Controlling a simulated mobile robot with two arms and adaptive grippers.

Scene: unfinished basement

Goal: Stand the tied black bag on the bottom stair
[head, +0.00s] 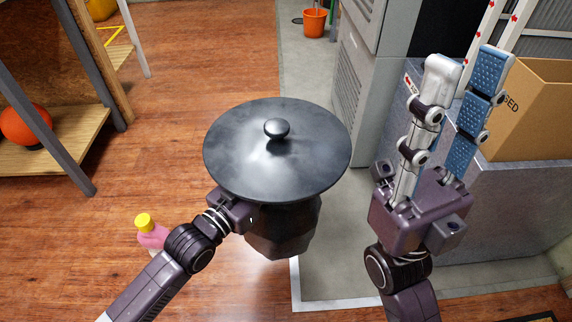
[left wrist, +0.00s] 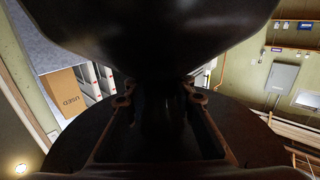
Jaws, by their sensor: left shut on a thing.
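The tied black bag (head: 277,160) is in the middle of the head view, with a wide, round, dark top and a small knob. Its faceted dark body (head: 283,232) shows below the top. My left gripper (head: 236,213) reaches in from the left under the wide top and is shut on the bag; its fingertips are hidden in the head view. In the left wrist view, its fingers (left wrist: 158,100) are around the dark, narrow neck (left wrist: 160,110). My right gripper (head: 468,65) is raised at the right, open and empty. I cannot make out a bottom stair.
A cardboard box (head: 535,110) stands on a grey block (head: 510,205) at the right. A grey cabinet (head: 372,75) and an orange bucket (head: 314,22) are behind. A pink bottle with yellow cap (head: 148,233) is low left. A shelf (head: 60,138) holds an orange ball (head: 25,125). Wooden floor is open at left.

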